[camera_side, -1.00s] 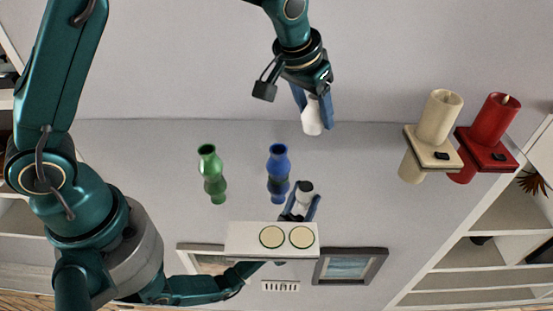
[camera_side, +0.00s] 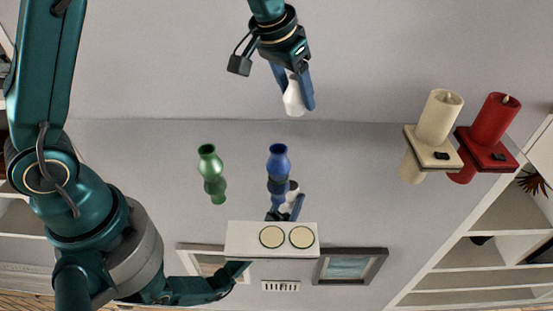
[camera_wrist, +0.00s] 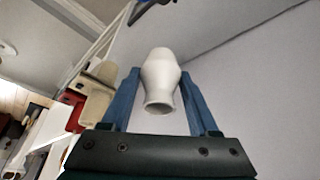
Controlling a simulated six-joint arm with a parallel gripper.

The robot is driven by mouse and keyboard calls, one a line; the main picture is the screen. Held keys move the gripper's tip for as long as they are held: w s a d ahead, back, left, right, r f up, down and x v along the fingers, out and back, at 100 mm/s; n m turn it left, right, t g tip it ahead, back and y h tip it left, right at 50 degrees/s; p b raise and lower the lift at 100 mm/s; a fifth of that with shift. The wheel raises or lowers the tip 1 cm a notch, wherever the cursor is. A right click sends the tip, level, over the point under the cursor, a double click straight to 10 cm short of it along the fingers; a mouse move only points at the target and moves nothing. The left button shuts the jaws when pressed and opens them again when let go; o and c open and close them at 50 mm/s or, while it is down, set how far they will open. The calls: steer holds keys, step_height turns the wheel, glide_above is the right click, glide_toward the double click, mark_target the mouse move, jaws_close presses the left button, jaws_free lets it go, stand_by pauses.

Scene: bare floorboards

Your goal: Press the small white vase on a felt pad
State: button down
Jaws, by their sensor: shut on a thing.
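The small white vase (camera_side: 292,101) is held in my gripper (camera_side: 296,97), in the air near the top middle of the side view. In the wrist view the vase (camera_wrist: 160,82) sits between the two blue fingers, with its flared mouth towards the camera. A white block (camera_side: 245,240) at the lower middle of the side view bears two round cream pads, the left pad (camera_side: 272,237) and the right pad (camera_side: 301,236), both bare. The vase is well apart from them.
A green vase (camera_side: 208,158) and a blue vase (camera_side: 278,160) stand between my gripper and the block, on a glossy surface that mirrors things. A cream candle (camera_side: 437,118) and a red candle (camera_side: 494,122) stand on holders at right.

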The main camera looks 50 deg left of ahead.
steer(key=s+d+f+m+h, duration=0.1)
steer(key=s+d+m, duration=0.2)
steer(key=s+d, duration=0.3)
steer(key=s+d+f+m+h, duration=0.1)
steer(key=s+d+m, duration=0.1)
steer(key=s+d, duration=0.4)
steer(key=s, duration=0.5)
steer(key=shift+s+d+f+m, duration=0.25)
steer(key=shift+s+f+m, duration=0.05)
steer(key=shift+s+m, duration=0.1)
steer(key=shift+f, duration=0.1)
steer(key=shift+f, duration=2.85)
steer(key=c, duration=0.9)
jaws_free()
steer(key=shift+c, duration=0.2)
jaws_close()
